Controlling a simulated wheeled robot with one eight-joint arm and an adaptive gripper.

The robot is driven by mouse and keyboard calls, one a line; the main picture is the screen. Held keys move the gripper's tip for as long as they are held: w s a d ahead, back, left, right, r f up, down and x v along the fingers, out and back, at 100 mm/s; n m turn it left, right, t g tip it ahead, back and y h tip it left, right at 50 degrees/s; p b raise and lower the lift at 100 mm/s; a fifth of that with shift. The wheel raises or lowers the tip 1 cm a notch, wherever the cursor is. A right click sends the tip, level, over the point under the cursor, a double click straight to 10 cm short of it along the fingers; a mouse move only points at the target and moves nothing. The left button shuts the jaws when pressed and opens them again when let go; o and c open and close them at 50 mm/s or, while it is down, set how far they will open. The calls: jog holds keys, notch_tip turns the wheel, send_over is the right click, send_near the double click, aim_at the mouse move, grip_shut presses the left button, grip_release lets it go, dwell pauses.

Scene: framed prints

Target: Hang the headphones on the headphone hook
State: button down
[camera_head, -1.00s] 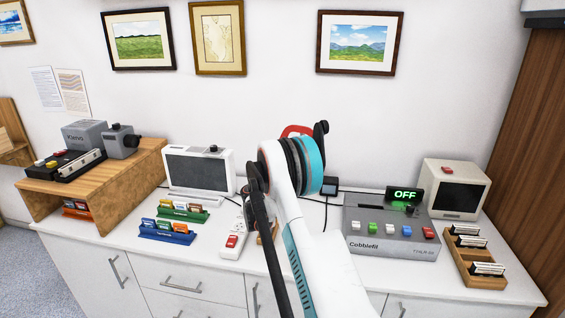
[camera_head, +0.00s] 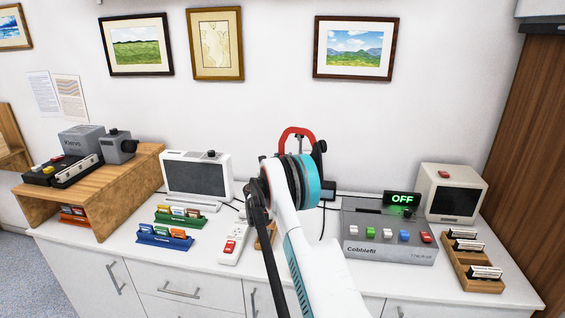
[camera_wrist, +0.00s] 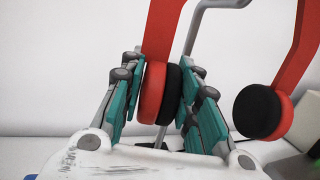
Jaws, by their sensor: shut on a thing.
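The headphones (camera_wrist: 166,18) are red with black ear cushions. In the wrist view my gripper (camera_wrist: 165,92) is shut on one ear cup, with teal pads on both sides of it. The other ear cup (camera_wrist: 258,112) hangs free to the right. A bent grey metal rod (camera_wrist: 199,22), apparently the headphone hook, shows between the two sides of the band; I cannot tell whether they touch. In the head view the red band (camera_head: 297,131) arches above my wrist, with part of the rod (camera_head: 299,144) inside it. My arm hides the gripper fingers and the hook's lower part there.
A grey button box (camera_head: 390,247) and a beige monitor (camera_head: 450,193) stand right of my arm. A wooden card rack (camera_head: 473,270) is at the right edge. A white screen (camera_head: 197,177), colored card holders (camera_head: 164,238) and a power strip (camera_head: 233,245) are on the left.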

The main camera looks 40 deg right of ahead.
jog(key=shift+w+d+f, duration=0.1)
jog(key=shift+w+d, duration=0.95)
jog(key=shift+d, duration=0.2)
jog(key=shift+w+d+f+b, duration=0.3)
jog(key=shift+f+b, duration=0.2)
jog(key=shift+f, duration=0.1)
jog(key=shift+w+d+f+b, duration=0.25)
jog(key=shift+f+b, duration=0.2)
jog(key=shift+f, duration=0.15)
jog(key=c, duration=1.1)
grip_release()
jog(key=shift+s, duration=0.1)
